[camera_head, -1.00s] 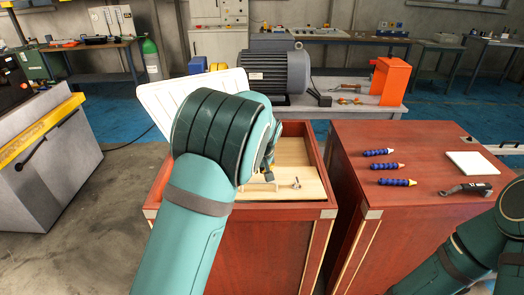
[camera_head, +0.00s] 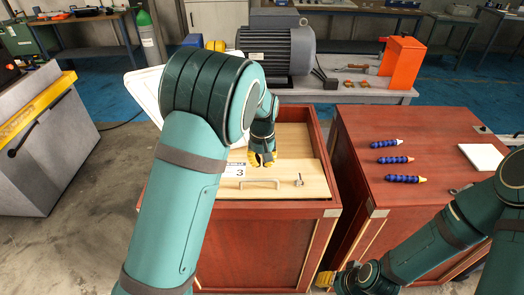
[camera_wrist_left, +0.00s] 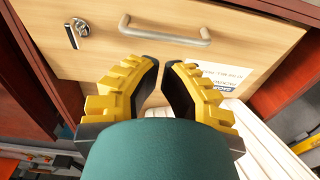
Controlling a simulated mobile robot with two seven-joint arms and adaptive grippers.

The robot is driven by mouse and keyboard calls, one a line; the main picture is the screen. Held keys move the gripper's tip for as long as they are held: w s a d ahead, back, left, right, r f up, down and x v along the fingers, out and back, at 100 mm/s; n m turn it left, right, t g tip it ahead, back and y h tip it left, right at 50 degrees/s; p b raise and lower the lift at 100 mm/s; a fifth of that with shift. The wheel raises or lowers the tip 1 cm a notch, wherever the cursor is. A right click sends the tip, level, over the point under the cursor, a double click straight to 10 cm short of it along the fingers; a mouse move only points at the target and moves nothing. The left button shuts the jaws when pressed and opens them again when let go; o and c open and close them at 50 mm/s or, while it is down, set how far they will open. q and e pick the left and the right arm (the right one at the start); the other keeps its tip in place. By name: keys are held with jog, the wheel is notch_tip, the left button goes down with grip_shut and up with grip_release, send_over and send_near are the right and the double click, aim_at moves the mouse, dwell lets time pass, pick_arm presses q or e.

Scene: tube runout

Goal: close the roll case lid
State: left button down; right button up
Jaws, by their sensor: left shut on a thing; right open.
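A white ribbed panel, which looks like the roll case lid (camera_head: 146,92), stands tilted at the left of the open red-brown case and is mostly hidden behind my left arm. My left gripper (camera_head: 262,160) is over the case's light wood inner panel. In the left wrist view its yellow fingers (camera_wrist_left: 160,75) are nearly together, with white ribbed material (camera_wrist_left: 262,130) below and to the right. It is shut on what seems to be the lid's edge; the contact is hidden. My right gripper (camera_head: 327,279) is open, low at the front, partly hidden.
The inner wood panel (camera_head: 290,180) carries a metal handle (camera_head: 260,184), a key lock (camera_head: 299,182) and a label (camera_head: 236,170). A second red-brown case (camera_head: 430,135) at the right holds several blue tubes and a white pad (camera_head: 482,156). A motor (camera_head: 278,50) stands behind.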

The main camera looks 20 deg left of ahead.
aim_at(262, 181)
pick_arm(q)
notch_tip(262, 181, down, 6)
jog(key=shift+w+b, duration=0.15)
jog(key=shift+b, duration=0.25)
jog(key=f, duration=0.1)
jog(key=s+f, duration=0.1)
jog(key=f, duration=0.1)
jog(key=shift+s+d+b, duration=0.15)
jog(key=shift+s+b, duration=0.1)
jog(key=shift+b, duration=0.05)
jog(key=shift+r, duration=0.2)
